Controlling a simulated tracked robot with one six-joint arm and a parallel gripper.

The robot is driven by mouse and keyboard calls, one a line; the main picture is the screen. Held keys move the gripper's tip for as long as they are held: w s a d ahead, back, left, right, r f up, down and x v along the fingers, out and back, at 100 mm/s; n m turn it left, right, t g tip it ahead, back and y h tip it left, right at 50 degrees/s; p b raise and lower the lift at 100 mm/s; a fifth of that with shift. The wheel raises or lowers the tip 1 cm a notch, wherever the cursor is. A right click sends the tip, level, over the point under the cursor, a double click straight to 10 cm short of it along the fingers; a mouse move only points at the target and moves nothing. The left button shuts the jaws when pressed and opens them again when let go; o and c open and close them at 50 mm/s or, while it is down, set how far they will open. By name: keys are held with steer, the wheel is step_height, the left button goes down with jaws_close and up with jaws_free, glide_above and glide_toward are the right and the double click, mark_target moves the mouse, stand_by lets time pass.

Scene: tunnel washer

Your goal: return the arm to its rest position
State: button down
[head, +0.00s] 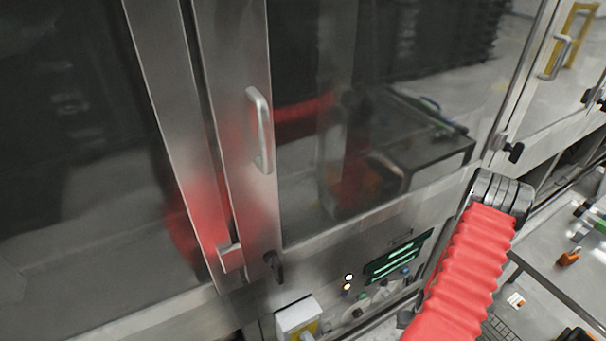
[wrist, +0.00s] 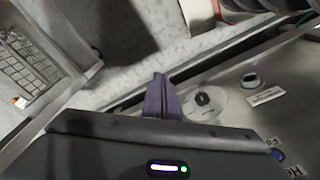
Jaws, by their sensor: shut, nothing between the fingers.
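My arm, in a red ribbed sleeve (head: 462,270), rises from the bottom right of the head view to a grey metal joint in front of the washer. The rest of the arm beyond that joint is hard to make out there. My gripper (wrist: 161,82) shows in the wrist view as two dark purple fingers pressed together, with nothing between them. In that picture the fingers lie just left of a black rotary knob (wrist: 203,99) on a steel panel. I cannot tell whether they touch the panel.
The washer's glazed steel doors fill the head view, with a vertical handle (head: 261,130). A control panel with a green-lit screen (head: 397,257) sits below, close to my arm. A bench (head: 545,285) stands at right. A keyboard (wrist: 28,75) shows in the wrist view.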

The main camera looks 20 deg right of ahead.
steer(key=w+a+r+g, duration=0.15)
steer(key=a+r, duration=0.25)
steer(key=r, duration=0.6)
steer(key=w+a+r+n, duration=0.1)
steer(key=w+a+r, duration=0.2)
steer(key=r, duration=0.7)
steer(key=w+a+r+g, duration=0.15)
steer(key=a+r, duration=0.25)
steer(key=r, duration=0.6)
steer(key=a+r+n+t, duration=0.5)
steer(key=a+r+t, duration=0.2)
steer(key=a+r, duration=1.7)
step_height(320, 180, up, 4)
steer(key=shift+s+a+f+n+t+y, duration=0.1)
steer(key=shift+s+a+n+t+y, duration=0.2)
steer(key=shift+a+n, duration=0.1)
